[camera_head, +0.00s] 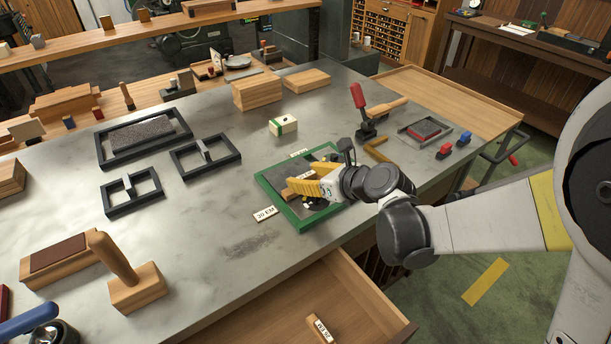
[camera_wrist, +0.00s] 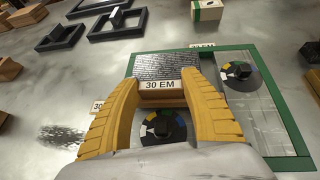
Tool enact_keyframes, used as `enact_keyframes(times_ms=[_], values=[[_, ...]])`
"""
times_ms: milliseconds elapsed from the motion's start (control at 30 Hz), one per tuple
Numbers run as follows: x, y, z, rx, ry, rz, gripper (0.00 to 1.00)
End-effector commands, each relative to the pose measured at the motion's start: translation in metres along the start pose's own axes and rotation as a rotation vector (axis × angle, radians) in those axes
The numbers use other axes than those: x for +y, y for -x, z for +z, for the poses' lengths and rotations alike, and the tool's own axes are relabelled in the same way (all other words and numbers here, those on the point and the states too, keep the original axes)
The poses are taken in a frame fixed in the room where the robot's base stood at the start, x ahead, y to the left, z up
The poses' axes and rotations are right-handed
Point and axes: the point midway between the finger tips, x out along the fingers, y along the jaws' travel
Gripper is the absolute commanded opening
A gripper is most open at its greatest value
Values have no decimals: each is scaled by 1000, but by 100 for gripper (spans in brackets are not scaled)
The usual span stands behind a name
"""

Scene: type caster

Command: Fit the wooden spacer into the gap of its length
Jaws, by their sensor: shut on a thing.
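The wooden spacer (camera_wrist: 163,86), with a white label reading "30 EM", is held crosswise between my yellow fingers. My gripper (camera_wrist: 160,80) is shut on its two ends. The green frame (camera_wrist: 287,118) lies below, with a grey type block (camera_wrist: 162,65) just beyond the spacer and round dials with coloured segments in it. In the head view, my gripper (camera_head: 304,188) is over the green frame (camera_head: 271,193) and hides part of its inside. I cannot tell whether the spacer is above the gap or within it.
A label card (camera_head: 265,214) lies beside the frame's near left corner. An open drawer (camera_head: 345,290) holds another labelled wooden piece (camera_head: 320,329). Black frames (camera_head: 205,157) stand left on the bench. A red-handled tool (camera_head: 362,110) stands behind my gripper.

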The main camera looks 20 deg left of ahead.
Motion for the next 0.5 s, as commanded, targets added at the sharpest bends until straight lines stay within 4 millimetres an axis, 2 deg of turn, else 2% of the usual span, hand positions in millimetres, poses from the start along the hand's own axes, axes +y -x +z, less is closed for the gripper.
enact_keyframes(times_ms=[500], values=[[0, -3, -5, 0, 0, 0, 23]])
